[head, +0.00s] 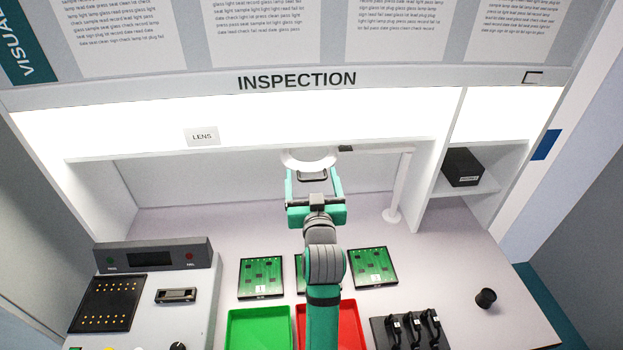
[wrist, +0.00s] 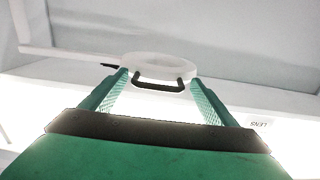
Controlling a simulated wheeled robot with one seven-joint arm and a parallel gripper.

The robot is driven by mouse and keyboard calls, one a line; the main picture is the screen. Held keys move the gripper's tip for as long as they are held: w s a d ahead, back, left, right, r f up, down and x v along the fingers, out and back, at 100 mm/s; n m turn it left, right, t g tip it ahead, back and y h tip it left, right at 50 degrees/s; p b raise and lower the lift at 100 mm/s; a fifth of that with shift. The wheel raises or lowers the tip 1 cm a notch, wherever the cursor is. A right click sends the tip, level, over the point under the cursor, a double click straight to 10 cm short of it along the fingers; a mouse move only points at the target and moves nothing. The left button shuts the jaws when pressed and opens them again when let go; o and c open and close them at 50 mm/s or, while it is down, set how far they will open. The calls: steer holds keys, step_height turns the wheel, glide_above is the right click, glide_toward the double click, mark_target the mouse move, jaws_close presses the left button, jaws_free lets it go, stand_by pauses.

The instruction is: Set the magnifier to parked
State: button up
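The magnifier is a white ring (head: 296,160) on a thin white swing arm (head: 375,151), carried by a white post (head: 399,185) at the right of the bench. Its ring shows in the wrist view (wrist: 150,60) with a dark U-shaped handle (wrist: 158,86) on its near edge. My gripper (head: 313,179) is open, with one green finger on each side of the handle. In the wrist view my gripper (wrist: 160,82) has the handle between its fingertips, with small gaps that look free of contact. A LENS label (head: 202,136) is on the light panel to the left of the ring.
Green circuit boards (head: 261,278) lie below my arm, with a green tray (head: 258,328) and a red tray (head: 350,325) in front. A tester (head: 185,255) stands left. A black box (head: 461,166) sits on a right shelf. A dark cup (head: 485,298) stands at right.

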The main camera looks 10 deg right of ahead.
steer(key=s+a, duration=0.1)
steer(key=s, duration=0.9)
steer(key=shift+s, duration=0.4)
steer(key=s+a+f+g, duration=0.1)
steer(key=s+a+f, duration=0.2)
steer(key=s+f, duration=0.5)
steer(key=s+a+f, duration=0.3)
steer(key=s+f, duration=0.4)
steer(key=f, duration=0.3)
steer(key=shift+g+y, duration=0.3)
steer(key=shift+g, duration=0.2)
steer(key=s+a+f, duration=0.1)
steer(key=s, duration=0.3)
steer(key=s+a+f, duration=0.1)
steer(key=s, duration=0.3)
steer(key=s+a+f, duration=0.1)
steer(key=s+f, duration=0.1)
steer(key=s, duration=0.2)
steer(key=shift+f, duration=0.1)
steer(key=s+a+n+y, duration=0.1)
steer(key=s+a, duration=0.1)
steer(key=s, duration=1)
steer(key=shift+g, duration=0.3)
